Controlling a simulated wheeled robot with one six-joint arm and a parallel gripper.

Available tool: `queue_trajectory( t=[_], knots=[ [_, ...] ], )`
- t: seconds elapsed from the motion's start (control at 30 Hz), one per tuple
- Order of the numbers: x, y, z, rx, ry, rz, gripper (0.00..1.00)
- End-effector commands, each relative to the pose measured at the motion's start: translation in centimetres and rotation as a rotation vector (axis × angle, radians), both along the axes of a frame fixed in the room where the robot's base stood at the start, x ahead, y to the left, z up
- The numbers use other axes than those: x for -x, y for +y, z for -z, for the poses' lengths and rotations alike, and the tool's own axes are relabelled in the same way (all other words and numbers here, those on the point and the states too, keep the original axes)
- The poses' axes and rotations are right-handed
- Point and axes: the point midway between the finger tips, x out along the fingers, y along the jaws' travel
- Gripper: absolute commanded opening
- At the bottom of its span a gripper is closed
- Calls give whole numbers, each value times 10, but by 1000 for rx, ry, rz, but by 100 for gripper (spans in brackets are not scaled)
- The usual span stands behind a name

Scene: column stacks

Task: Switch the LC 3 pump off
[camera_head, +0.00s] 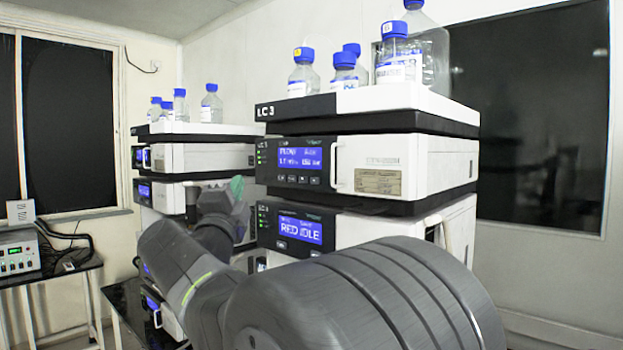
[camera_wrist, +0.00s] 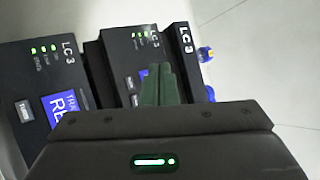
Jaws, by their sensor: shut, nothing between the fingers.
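The LC 3 stack stands right of centre in the head view. Its upper module (camera_head: 365,165), which looks like the pump, has a lit blue screen (camera_head: 300,159) with a flow reading and a row of small buttons below it. In the wrist view the front of this module (camera_wrist: 125,62) is turned sideways, with green lights lit and part of its screen hidden behind my fingers. My gripper (camera_head: 237,187) is shut and empty, its green fingertips (camera_wrist: 158,72) close in front of that panel. I cannot tell whether they touch it.
Blue-capped bottles (camera_head: 345,72) stand on the white top tray (camera_head: 430,97). A second stack (camera_head: 200,158) stands behind on the left. A side table (camera_head: 50,277) holds a small instrument at far left.

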Motion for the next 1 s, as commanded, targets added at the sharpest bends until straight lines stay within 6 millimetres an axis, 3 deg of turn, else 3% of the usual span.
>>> queue_trajectory(
  t=[0.53, 1.0],
  knots=[
    [-5, -4, -2, -13, -5, 5, 0],
    [-53, -43, 0, -13, -5, 5, 0]
  ],
)
